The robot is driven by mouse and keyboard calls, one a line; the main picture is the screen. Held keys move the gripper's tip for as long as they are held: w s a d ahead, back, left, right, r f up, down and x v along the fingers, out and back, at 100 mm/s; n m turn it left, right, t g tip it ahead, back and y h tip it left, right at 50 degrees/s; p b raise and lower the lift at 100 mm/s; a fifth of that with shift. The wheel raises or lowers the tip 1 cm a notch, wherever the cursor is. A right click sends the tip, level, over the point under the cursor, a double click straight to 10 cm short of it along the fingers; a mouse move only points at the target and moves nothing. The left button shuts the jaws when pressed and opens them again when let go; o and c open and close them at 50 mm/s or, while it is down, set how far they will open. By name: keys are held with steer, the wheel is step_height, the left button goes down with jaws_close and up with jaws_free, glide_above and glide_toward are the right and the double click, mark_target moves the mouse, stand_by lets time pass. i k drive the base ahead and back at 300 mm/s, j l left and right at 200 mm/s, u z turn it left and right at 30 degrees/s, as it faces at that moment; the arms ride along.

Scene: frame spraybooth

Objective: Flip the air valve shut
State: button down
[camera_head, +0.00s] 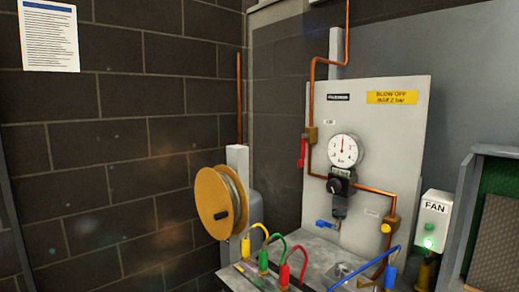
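A brass valve (311,133) sits on the copper pipe at the left edge of the grey panel. Its red lever (302,151) hangs straight down, roughly in line with the vertical pipe. A small blue handle (325,224) sticks out to the left below the regulator. A brass fitting with a yellow knob (386,228) sits lower right on the pipe. No label in view tells which of these is the air valve. My gripper is not in view.
The grey panel (405,130) carries a white pressure gauge (345,150) and a black regulator (341,186). An orange reel (214,203) stands left. A FAN box (433,220) with a lit green light stands right.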

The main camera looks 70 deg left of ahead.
mark_target(301, 162)
steer(key=u, duration=1.65)
